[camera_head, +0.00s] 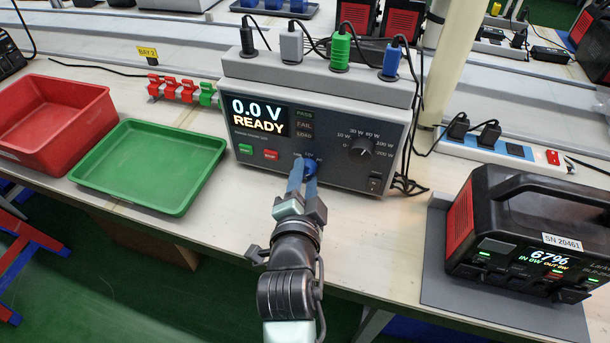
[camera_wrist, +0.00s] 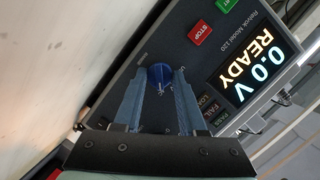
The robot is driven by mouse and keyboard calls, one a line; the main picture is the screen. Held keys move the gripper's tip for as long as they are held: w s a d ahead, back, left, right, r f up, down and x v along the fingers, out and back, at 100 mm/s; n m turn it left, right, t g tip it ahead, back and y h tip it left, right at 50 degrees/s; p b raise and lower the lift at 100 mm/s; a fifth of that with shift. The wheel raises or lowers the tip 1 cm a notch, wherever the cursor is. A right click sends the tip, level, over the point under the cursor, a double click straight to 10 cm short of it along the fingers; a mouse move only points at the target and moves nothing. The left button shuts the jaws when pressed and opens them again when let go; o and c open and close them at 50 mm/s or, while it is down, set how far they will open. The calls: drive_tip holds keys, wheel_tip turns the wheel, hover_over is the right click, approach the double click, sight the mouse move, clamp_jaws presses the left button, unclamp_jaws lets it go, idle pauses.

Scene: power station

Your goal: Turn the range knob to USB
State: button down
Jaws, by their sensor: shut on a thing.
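The tester (camera_head: 335,150) is a grey box with a dark sloped front. Its display (camera_head: 258,114) reads "0.0 V READY". The blue range knob (camera_head: 310,170) is low in the middle of the panel, and it also shows in the wrist view (camera_wrist: 160,74). My gripper (camera_head: 304,168) reaches up from the front, with its two blue-grey fingers shut on either side of this knob. In the wrist view the gripper (camera_wrist: 160,84) has a finger on each side of it. The small labels around the knob are partly hidden and too small to read, so its setting cannot be told.
A black watt knob (camera_head: 361,149) and a switch (camera_head: 374,182) are to the right on the panel. Green and red buttons (camera_head: 271,155) are to the left. Green (camera_head: 150,207) and red trays (camera_head: 45,158) lie left, a power station (camera_head: 530,240) right.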

drive_tip(key=n+h+p, duration=0.1)
drive_tip(key=n, duration=0.2)
drive_tip(key=shift+a+r+g, duration=0.15)
drive_tip(key=shift+g, duration=0.25)
drive_tip(key=n+g+h+p, duration=0.1)
drive_tip(key=n, duration=0.2)
drive_tip(key=shift+a+h, duration=0.1)
drive_tip(key=shift+h, duration=0.3)
drive_tip(key=n+h, duration=0.1)
drive_tip(key=n, duration=0.2)
drive_tip(key=shift+w+a+n+h, duration=0.1)
drive_tip(key=shift+n+h, duration=0.3)
drive_tip(key=shift+a+f+n+h+b, duration=0.1)
drive_tip(key=shift+n+h+b, duration=0.3)
drive_tip(key=shift+n, duration=0.5)
drive_tip(key=shift+a+f+n+h+b, duration=0.15)
drive_tip(key=shift+n+h, duration=0.35)
drive_tip(key=shift+n, duration=0.4)
drive_tip(key=shift+d, duration=0.15)
drive_tip(key=shift+c, duration=2.4)
unclamp_jaws()
